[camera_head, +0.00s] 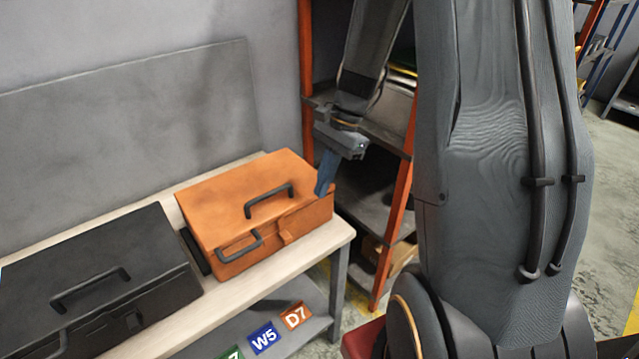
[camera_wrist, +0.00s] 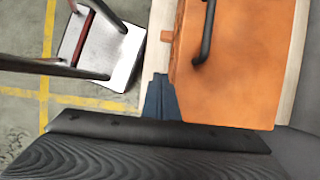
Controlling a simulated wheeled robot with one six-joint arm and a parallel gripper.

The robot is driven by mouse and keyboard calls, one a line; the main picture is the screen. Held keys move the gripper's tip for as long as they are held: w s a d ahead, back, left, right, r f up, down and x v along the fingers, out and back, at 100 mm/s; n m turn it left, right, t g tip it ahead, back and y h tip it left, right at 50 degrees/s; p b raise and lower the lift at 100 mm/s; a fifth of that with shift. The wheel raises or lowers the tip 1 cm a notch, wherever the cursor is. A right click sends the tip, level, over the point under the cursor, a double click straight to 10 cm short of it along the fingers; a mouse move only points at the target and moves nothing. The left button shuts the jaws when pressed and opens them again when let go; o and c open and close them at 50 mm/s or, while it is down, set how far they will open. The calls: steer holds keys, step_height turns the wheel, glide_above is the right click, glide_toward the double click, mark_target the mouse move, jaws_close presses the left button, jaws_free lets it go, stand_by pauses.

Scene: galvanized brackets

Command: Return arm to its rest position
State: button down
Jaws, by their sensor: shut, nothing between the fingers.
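My gripper (camera_head: 325,174) hangs at the end of my arm, with its blue fingers pointing down beside the right end of the orange toolbox (camera_head: 240,206). The fingers are together with nothing between them. In the wrist view, the blue fingers (camera_wrist: 161,98) show at the near edge of the orange toolbox (camera_wrist: 245,65), partly hidden by the dark gripper body. I cannot tell whether they touch the box. The arm is stretched out over the right end of the bench.
The bench (camera_head: 205,305) also carries a black toolbox (camera_head: 95,280) at left. Label cards W5 (camera_head: 263,338) and D7 (camera_head: 296,315) sit on its lower level. A shelf rack with orange posts (camera_head: 395,220) stands behind my arm.

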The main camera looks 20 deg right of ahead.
steer(key=s+a+r+n+t+h, duration=0.1)
steer(key=s+a+n+h, duration=0.1)
steer(key=s+n, duration=0.3)
steer(key=s+a+r+n+t+h+b, duration=0.1)
steer(key=s+a+n, duration=0.3)
steer(key=n, duration=0.6)
steer(key=shift+s+a+h, duration=0.4)
steer(key=shift+s+h, duration=0.2)
steer(key=shift+r, duration=0.1)
